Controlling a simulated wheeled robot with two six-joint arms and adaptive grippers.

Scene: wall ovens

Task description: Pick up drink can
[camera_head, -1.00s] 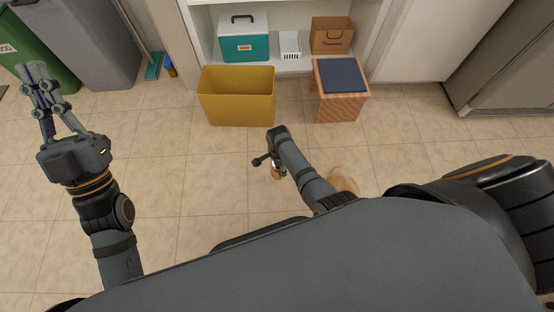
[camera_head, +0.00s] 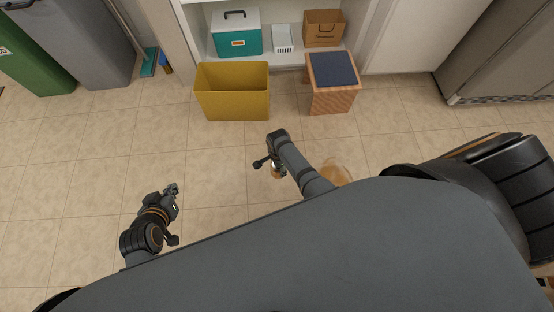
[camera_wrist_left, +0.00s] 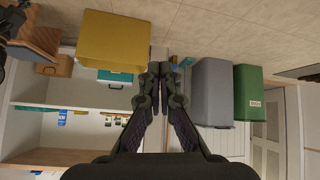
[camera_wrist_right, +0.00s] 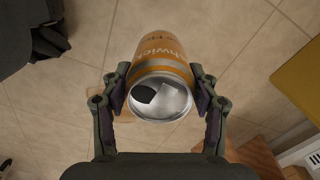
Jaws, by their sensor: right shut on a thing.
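The drink can is orange with a silver end. In the right wrist view the drink can (camera_wrist_right: 162,48) sits between the fingers of my right gripper (camera_wrist_right: 160,78), which is shut on it, with its silver end facing the camera. In the head view the can (camera_head: 275,172) shows only in part beneath my right wrist, over the tiled floor. My left gripper (camera_head: 172,190) is low and left of the can, apart from it. In the left wrist view its fingers (camera_wrist_left: 160,70) are together and hold nothing.
A yellow bin (camera_head: 235,95) and a wooden stool with a dark blue top (camera_head: 332,70) stand ahead by an open shelf. Grey (camera_head: 85,45) and green (camera_head: 35,60) bins stand left.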

